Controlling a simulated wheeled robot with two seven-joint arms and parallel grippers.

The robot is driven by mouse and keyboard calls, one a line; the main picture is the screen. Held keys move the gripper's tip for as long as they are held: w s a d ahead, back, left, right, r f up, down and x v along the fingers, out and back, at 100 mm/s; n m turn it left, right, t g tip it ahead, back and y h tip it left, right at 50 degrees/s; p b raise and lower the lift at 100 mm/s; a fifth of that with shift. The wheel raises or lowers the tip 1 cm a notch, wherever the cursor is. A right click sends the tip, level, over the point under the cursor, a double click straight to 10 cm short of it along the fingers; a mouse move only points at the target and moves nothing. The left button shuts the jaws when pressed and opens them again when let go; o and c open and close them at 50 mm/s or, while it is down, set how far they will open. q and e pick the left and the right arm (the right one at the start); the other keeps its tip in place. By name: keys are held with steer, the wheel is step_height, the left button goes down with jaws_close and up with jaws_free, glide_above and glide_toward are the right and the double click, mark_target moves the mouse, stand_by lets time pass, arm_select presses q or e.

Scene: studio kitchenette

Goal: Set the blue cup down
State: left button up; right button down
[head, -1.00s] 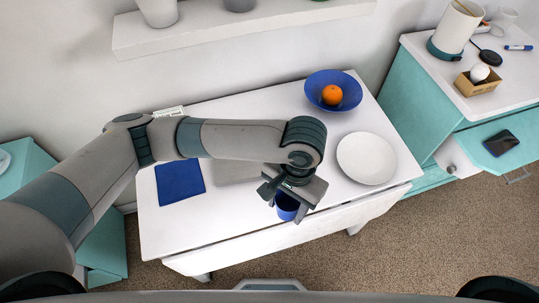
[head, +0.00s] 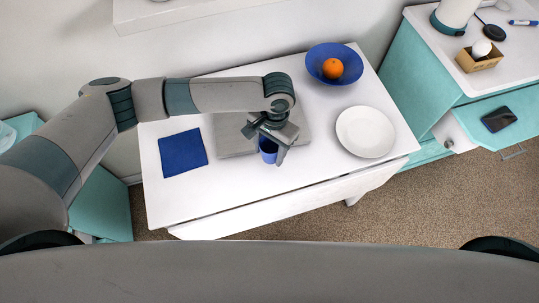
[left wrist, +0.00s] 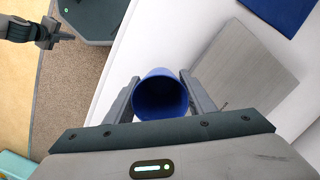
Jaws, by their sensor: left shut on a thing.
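The blue cup (head: 268,152) is upright between the fingers of my left gripper (head: 266,145), which is shut on it. In the left wrist view the cup (left wrist: 160,97) shows its open mouth, with one finger of the gripper (left wrist: 160,92) on each side. The cup is over the white table (head: 225,199), at the front edge of a grey board (head: 236,142). I cannot tell whether its base touches the table. What looks like my right gripper (left wrist: 62,37) shows small in the left wrist view; its opening is unclear.
A blue cloth (head: 183,153) lies left of the board. A white plate (head: 365,132) lies to the right. A blue bowl (head: 318,60) with an orange (head: 332,68) stands behind it. The table front is clear. A teal cabinet (head: 415,80) stands at the right.

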mark_target(270, 158)
arm_select(q)
steer(key=shift+f+p, duration=0.7)
steer(key=shift+f, duration=1.3)
steer(key=shift+f, duration=0.15)
steer(key=o, duration=0.7)
steer(key=shift+o, duration=0.2)
step_height(270, 158, up, 12)
steer(key=w+b, duration=0.1)
steer(key=b, duration=0.1)
steer(key=shift+d, duration=0.4)
